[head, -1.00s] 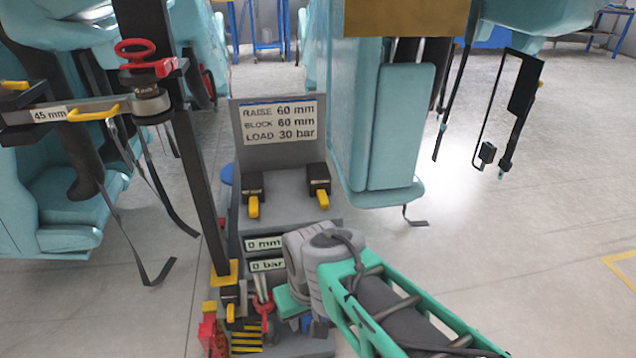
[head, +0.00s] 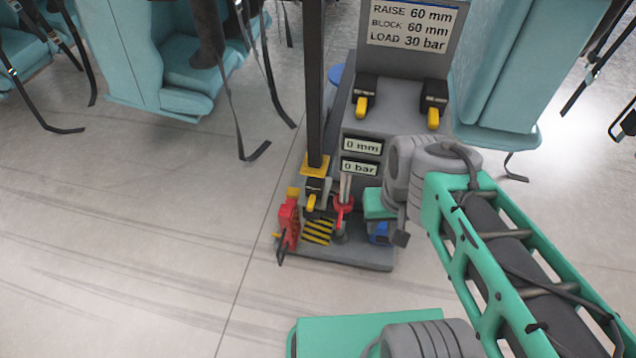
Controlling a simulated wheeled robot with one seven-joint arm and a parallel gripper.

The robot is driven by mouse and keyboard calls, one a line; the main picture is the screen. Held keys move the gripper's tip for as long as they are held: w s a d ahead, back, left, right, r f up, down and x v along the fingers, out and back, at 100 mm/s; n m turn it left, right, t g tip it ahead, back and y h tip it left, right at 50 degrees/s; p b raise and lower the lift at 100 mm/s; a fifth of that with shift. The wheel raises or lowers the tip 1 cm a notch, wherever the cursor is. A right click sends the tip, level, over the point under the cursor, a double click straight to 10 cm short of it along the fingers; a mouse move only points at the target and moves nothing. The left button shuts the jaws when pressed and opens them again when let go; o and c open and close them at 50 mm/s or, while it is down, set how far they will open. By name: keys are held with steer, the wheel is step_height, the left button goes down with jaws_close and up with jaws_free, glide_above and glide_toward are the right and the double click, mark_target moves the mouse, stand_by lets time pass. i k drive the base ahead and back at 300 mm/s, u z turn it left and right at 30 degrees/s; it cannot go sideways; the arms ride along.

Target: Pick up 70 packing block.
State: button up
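No block with a readable 70 shows in the head view. On the low grey base of the stand are a small blue item (head: 379,232), a red item (head: 289,222) and a red ring-shaped part (head: 343,203). I cannot tell if any of these is a packing block. My gripper (head: 400,238) is at the end of my green and grey arm, in front of the right side of the stand, close to the blue item. My wrist hides most of the gripper, so its opening and any contact cannot be told.
The grey stand (head: 400,130) has a sign (head: 412,24) reading raise 60 mm, block 60 mm, load 30 bar. Its displays read 0 mm (head: 362,146) and 0 bar (head: 360,168). A dark post (head: 314,90) rises at its left. Teal seats (head: 185,80) with hanging straps stand behind. Floor at left is clear.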

mark_target(314, 186)
steer(key=z, duration=2.65)
steer(key=k, duration=1.75)
steer(key=u, duration=2.9)
steer(key=i, duration=0.5)
steer(key=z, duration=0.2)
